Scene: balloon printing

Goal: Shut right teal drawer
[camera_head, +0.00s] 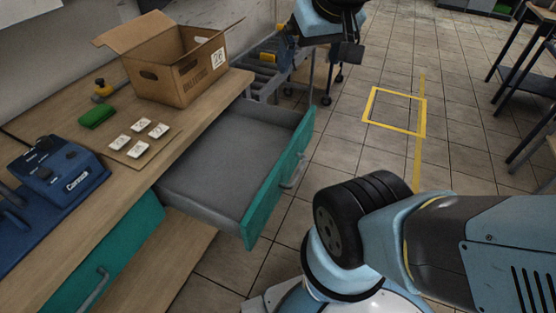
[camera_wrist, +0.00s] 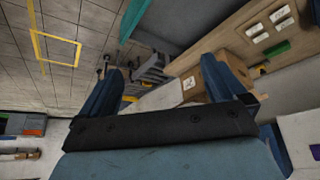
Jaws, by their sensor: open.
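The right teal drawer (camera_head: 278,178) is pulled far out from the wooden workbench (camera_head: 200,125), and its grey inside looks empty. Its front carries a metal handle (camera_head: 296,172). In the wrist view the teal drawer front (camera_wrist: 134,18) shows at the top, beyond my fingers. My gripper (camera_head: 345,48) is at the top of the head view, past the far end of the drawer and apart from it; its fingertips are hard to make out there. In the wrist view my gripper (camera_wrist: 168,72) has its two blue fingers wide apart with nothing held between them.
A left teal drawer (camera_head: 100,262) looks shut. On the bench are an open cardboard box (camera_head: 178,82), a green block (camera_head: 97,116), white number tags (camera_head: 138,125) and a blue device (camera_head: 60,170). A roller stand (camera_head: 265,75) is behind the bench.

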